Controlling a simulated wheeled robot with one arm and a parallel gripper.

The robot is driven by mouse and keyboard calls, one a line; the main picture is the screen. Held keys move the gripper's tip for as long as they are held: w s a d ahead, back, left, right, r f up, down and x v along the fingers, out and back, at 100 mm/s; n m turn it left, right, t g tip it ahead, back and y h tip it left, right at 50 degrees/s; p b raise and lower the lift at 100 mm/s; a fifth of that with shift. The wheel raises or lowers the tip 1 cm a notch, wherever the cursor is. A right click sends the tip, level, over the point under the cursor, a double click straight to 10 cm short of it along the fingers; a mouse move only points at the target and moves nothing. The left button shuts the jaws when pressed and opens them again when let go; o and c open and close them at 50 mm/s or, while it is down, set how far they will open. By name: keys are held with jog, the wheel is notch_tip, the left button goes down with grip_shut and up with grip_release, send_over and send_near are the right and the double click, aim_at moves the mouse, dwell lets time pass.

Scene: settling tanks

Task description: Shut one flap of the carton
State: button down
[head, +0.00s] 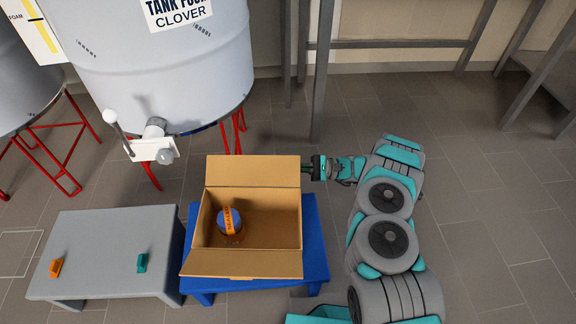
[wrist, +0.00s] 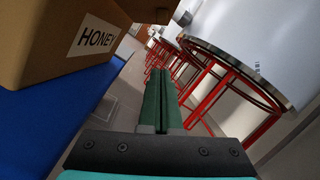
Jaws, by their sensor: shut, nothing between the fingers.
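The brown carton (head: 252,263) stands on a blue table with its top open. Its back flap (head: 252,171) stands up and leans back, and its front flap (head: 245,265) is folded outward toward the front. Inside at the left sits a blue-topped round item with an orange strap (head: 230,220). My gripper (head: 314,168) is at the right end of the back flap, close to it; I cannot tell if they touch. In the wrist view my gripper's green fingers (wrist: 162,98) are together and empty, and the carton's side with a HONEY label (wrist: 96,38) is at the upper left.
The blue table (head: 314,235) bears the carton. A grey table (head: 105,250) at the left holds an orange piece (head: 56,267) and a teal piece (head: 142,262). A large tank (head: 165,75) on red legs, with a valve (head: 155,145), stands behind.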

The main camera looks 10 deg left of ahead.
aim_at(262, 164)
jog(key=shift+s+a+r, duration=0.65)
jog(key=shift+a+r, duration=0.2)
jog(key=shift+a, duration=0.3)
jog(key=shift+s+a+r, duration=0.65)
jog(key=shift+a+r, duration=0.2)
jog(key=shift+a, duration=0.3)
jog(key=shift+s+a+r, duration=0.65)
jog(key=shift+a+r, duration=0.2)
jog(key=shift+a, duration=0.3)
